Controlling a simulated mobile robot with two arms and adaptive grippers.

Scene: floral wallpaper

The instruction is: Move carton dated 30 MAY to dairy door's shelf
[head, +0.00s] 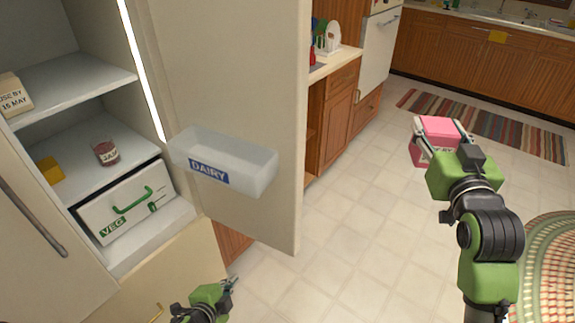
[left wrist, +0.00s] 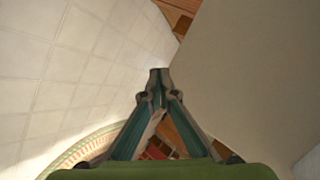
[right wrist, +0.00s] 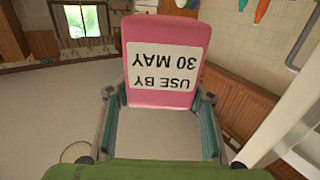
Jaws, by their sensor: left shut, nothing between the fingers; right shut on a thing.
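A pink carton (head: 441,128) is held by my right gripper (head: 440,140), out over the floor to the right of the open fridge door. In the right wrist view its white label on the carton (right wrist: 160,98) reads USE BY 30 MAY, upside down, with a finger on each side. The dairy door's shelf (head: 258,180) is a pale bin labelled DAIRY on the inner side of the open door. It looks empty. My left gripper (head: 232,285) is low, below the door, shut and empty; its fingertips meet in the left wrist view (left wrist: 158,80).
The open fridge door (head: 235,70) stands between the fridge inside and the room. A carton marked 15 MAY (head: 14,96), a jam jar (head: 106,153), a yellow block (head: 50,170) and a VEG drawer (head: 125,205) are in the fridge. Floor right of the door is clear.

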